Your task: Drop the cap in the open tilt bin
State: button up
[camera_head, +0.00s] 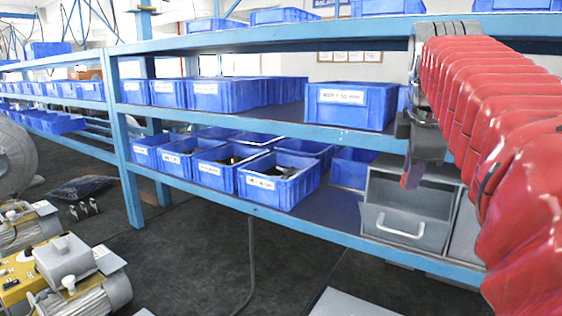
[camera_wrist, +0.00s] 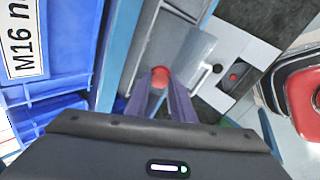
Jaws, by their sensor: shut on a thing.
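My gripper (camera_wrist: 160,88) is shut on a small red cap (camera_wrist: 160,76), held between the tips of its purple fingers in the wrist view. In the head view my gripper (camera_head: 410,178) points down, over or just in front of the open top of the grey tilt bin (camera_head: 405,222), which has a white handle on its front. The cap is too small to make out clearly there. In the wrist view grey surfaces, likely the bin (camera_wrist: 178,28), lie beyond the cap. The cap appears above them, apart from the bin floor, but the exact gap cannot be told.
The blue shelf rack (camera_head: 265,128) has an upper board close above the bin. Blue part bins (camera_head: 278,180) stand to the left on the same shelf. A labelled blue bin (camera_head: 350,105) sits on the shelf above. Another grey bin (camera_head: 467,228) adjoins at the right.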

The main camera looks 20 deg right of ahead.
jog(key=shift+w+d, duration=0.1)
jog(key=o, duration=1.1)
jog(key=shift+c, duration=0.2)
jog(key=v, duration=1.3)
jog(key=shift+r, duration=0.25)
jog(key=s+a+f+m+y, duration=0.1)
jog(key=a+f+m, duration=0.2)
jog(key=a+f, duration=0.5)
jog(key=s+a+f+m+y, duration=0.1)
jog(key=a+f+m, duration=0.3)
jog(key=f, duration=1.4)
jog(key=s+a+f+m+y, duration=0.2)
jog(key=a+f+m, duration=0.1)
jog(key=a+f, duration=0.8)
notch_tip(320, 180, down, 2)
jog(key=shift+a+f+m, duration=0.2)
jog(key=shift+a+m, duration=0.15)
jog(key=shift+m, duration=0.05)
